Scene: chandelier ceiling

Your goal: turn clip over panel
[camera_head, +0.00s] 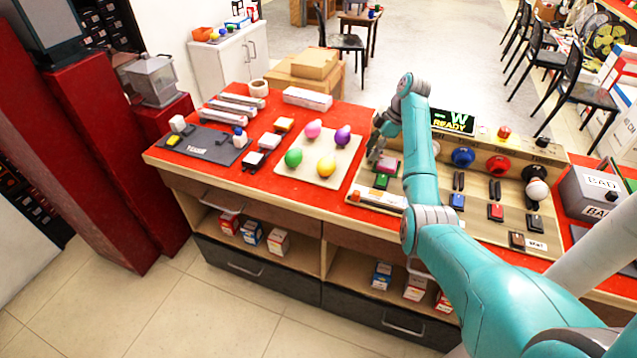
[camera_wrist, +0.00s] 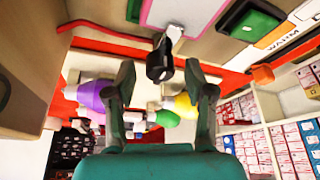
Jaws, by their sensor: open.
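A small black clip with a silver-white lever (camera_wrist: 160,62) shows in the wrist view, beside the edge of a pink panel (camera_wrist: 185,12). The lever end reaches up to the panel's edge; I cannot tell whether it lies over it. My gripper (camera_wrist: 160,78) is open, its two fingers on either side of the clip with gaps, touching nothing that I can make out. In the head view my gripper (camera_head: 375,150) hangs just left of the pink panel (camera_head: 388,164); there the clip is too small or hidden to make out.
A green block (camera_head: 381,181) sits in front of the pink panel on the wooden board. Buttons and switches (camera_head: 496,188) fill the board to the right, with a READY screen (camera_head: 453,121) behind.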

